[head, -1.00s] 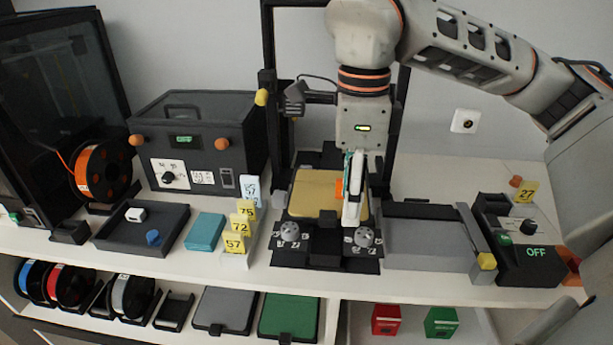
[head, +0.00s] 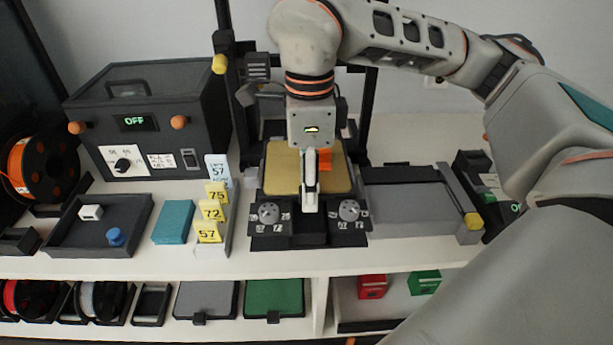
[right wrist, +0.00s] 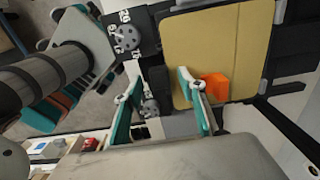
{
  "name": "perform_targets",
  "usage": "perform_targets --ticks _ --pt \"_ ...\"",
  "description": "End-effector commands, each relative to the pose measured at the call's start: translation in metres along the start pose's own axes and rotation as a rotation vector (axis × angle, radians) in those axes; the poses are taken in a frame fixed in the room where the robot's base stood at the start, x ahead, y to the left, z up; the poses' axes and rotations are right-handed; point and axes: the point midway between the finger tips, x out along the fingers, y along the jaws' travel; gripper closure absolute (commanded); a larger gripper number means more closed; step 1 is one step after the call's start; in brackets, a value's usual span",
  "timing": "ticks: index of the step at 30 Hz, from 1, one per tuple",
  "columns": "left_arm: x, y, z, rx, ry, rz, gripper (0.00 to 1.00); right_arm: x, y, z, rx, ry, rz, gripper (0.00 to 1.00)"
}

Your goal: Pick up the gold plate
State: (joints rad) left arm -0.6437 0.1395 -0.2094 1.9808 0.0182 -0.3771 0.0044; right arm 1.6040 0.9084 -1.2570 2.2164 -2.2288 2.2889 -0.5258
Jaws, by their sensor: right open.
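The gold plate (head: 281,168) lies flat on the black machine bed in the middle of the head view. It also shows in the right wrist view (right wrist: 222,45). My right gripper (head: 309,206) points down at the plate's front edge and hides part of it. In the right wrist view the two fingers of the right gripper (right wrist: 158,80) are apart with nothing held between them. An orange block (head: 325,160) shows at the plate, behind the gripper, and beside the right finger in the wrist view (right wrist: 214,87). My left gripper is out of view.
Two grey knobs (head: 268,213) (head: 349,210) flank the machine's front. A grey flat unit (head: 410,205) lies to the right. Black uprights (head: 369,110) rise behind.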

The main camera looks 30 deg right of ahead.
Motion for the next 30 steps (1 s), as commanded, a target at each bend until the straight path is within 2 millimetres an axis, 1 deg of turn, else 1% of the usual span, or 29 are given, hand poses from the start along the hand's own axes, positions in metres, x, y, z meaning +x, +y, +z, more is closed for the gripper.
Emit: perform_targets --ticks 2,8,9,11,12,13,14,23,26,30 --pt "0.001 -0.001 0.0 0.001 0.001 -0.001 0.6 0.005 0.0 0.0 0.0 0.0 0.001 0.6" --pt "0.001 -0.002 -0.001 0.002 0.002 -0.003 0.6 0.005 0.0 0.0 0.0 -0.001 0.0 0.6" --pt "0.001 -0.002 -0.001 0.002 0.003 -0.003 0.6 0.005 0.0 0.0 0.0 -0.001 0.0 0.62" --pt "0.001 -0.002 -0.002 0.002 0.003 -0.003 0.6 0.005 0.0 0.0 0.0 0.0 0.0 0.78" --pt "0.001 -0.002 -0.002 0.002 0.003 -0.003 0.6 0.005 0.0 0.0 0.0 0.0 0.0 0.88" --pt "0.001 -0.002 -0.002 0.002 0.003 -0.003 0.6 0.005 0.0 0.0 0.0 0.0 0.0 0.96" --pt "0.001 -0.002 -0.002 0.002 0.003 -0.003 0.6 0.005 0.0 0.0 0.0 0.0 0.0 1.0" --pt "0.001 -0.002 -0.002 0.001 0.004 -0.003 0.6 0.004 0.0 0.0 0.0 -0.001 -0.001 1.0" --pt "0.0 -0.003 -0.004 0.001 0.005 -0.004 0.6 -0.004 -0.001 0.001 0.0 -0.003 -0.004 1.0" --pt "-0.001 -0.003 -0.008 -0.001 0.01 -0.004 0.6 -0.027 -0.001 0.001 0.0 -0.005 -0.006 1.0"
